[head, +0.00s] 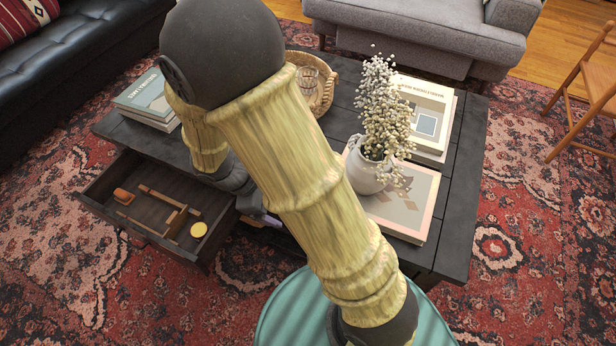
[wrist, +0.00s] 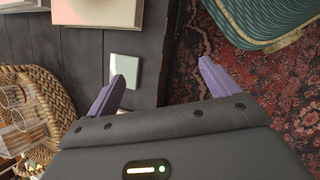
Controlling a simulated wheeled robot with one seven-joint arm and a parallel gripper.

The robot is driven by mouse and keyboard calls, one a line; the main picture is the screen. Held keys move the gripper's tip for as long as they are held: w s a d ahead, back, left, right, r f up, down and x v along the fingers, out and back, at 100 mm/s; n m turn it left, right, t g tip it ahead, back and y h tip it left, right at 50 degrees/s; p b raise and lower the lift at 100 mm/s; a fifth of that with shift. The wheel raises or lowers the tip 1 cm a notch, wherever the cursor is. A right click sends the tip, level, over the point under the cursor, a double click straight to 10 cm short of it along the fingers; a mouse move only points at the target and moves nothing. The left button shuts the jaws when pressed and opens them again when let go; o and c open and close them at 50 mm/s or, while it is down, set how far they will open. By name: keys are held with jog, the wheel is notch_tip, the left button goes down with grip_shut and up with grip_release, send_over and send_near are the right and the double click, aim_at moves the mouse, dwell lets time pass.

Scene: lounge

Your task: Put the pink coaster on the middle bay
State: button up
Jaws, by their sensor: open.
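No pink coaster shows clearly in either view. The open drawer (head: 110,205) of the dark coffee table holds wooden divider strips (head: 168,199), an orange piece (head: 123,196) and a round yellow disc (head: 198,229). I cannot tell which part is the middle bay. My gripper (wrist: 163,72) is open and empty, its purple fingers apart over the table's edge. A pale mint square (wrist: 124,70) lies on the tabletop beside the left finger. A small pale pinkish patch (wrist: 123,112) shows at the gripper's base, too hidden to identify. In the head view my arm hides most of the gripper.
The tabletop (head: 468,150) carries books (head: 147,98), a wicker tray (head: 322,97) with a glass, a white flower vase (head: 370,172) and a large book (head: 415,205). A teal ribbed pouf (head: 290,310) stands near the table's front. Sofas flank the patterned rug.

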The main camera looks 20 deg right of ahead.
jog(key=s+d+r+m+t+y, duration=0.2)
jog(key=d+r+m+y, duration=0.3)
jog(key=m, duration=0.7)
notch_tip(320, 180, up, 3)
jog(key=shift+s+d+f+t+y, duration=0.1)
jog(key=shift+s+d+t+y, duration=0.3)
jog(key=shift+d, duration=0.6)
jog(key=shift+w, duration=0.1)
